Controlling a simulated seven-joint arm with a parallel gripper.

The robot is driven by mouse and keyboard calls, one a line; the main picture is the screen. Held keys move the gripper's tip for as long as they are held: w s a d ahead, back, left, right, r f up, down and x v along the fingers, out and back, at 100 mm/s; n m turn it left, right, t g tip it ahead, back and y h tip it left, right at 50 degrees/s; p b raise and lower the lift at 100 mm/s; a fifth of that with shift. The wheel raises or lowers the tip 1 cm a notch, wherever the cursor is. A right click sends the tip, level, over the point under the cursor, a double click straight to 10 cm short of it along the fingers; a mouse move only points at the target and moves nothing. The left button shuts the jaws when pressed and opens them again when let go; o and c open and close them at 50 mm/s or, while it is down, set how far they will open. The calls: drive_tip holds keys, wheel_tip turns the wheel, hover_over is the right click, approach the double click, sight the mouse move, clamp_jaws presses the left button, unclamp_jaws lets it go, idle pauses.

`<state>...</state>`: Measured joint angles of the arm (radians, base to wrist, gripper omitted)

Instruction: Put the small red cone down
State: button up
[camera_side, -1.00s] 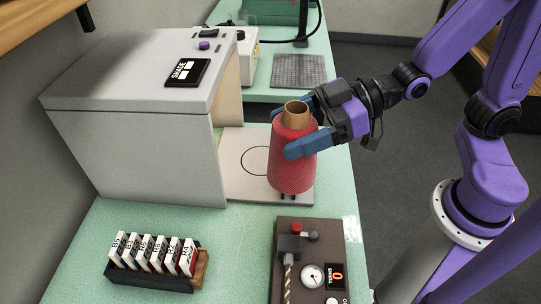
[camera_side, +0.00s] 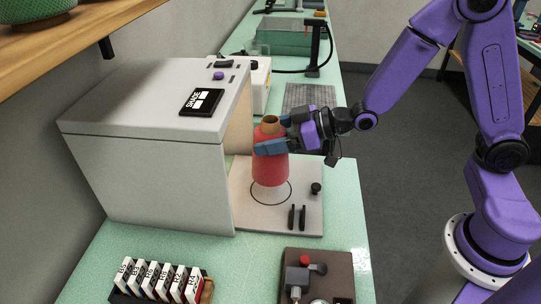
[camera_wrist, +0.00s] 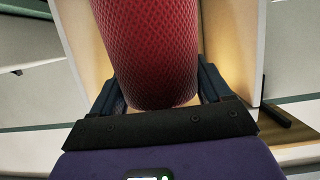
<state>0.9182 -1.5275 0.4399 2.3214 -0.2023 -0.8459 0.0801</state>
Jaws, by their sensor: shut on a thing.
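The small red cone (camera_side: 270,164) is a red yarn cone with a tan tube top, upright in the side view. My gripper (camera_side: 275,143) is shut on it from the right, with blue fingers on its sides. The cone appears over the drawn circle (camera_side: 270,196) on the pale base plate (camera_side: 240,217), beside the grey box's opening. Whether its bottom touches the plate is hard to tell; a pale patch shows below it. In the wrist view the red cone (camera_wrist: 150,50) fills the space between my fingers.
The grey box (camera_side: 150,170) with a shade display (camera_side: 201,102) stands to the left. Two dark posts (camera_side: 297,217) and a black knob (camera_side: 316,188) sit on the plate's right side. A rack of labelled cards (camera_side: 160,280) and a gauge panel (camera_side: 320,275) are in front.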

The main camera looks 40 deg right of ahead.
drive_tip(key=shift+f, duration=2.15)
drive_tip(key=o, duration=1.5)
drive_tip(key=s+d+r+n+g+h, duration=0.1)
drive_tip(key=s+d+g+h, duration=0.2)
drive_tip(key=s, duration=0.6)
drive_tip(key=s+d+r+n+g+h, duration=0.1)
drive_tip(key=s+d+r+g+h, duration=0.1)
drive_tip(key=s+d, duration=0.3)
drive_tip(key=s+d+r+n+g+h, duration=0.1)
drive_tip(key=s+d+g+h, duration=0.3)
drive_tip(key=s, duration=0.9)
drive_tip(key=shift+s+d+r+n+g, duration=0.3)
drive_tip(key=shift+r+n+g, duration=0.1)
drive_tip(key=shift+r, duration=0.15)
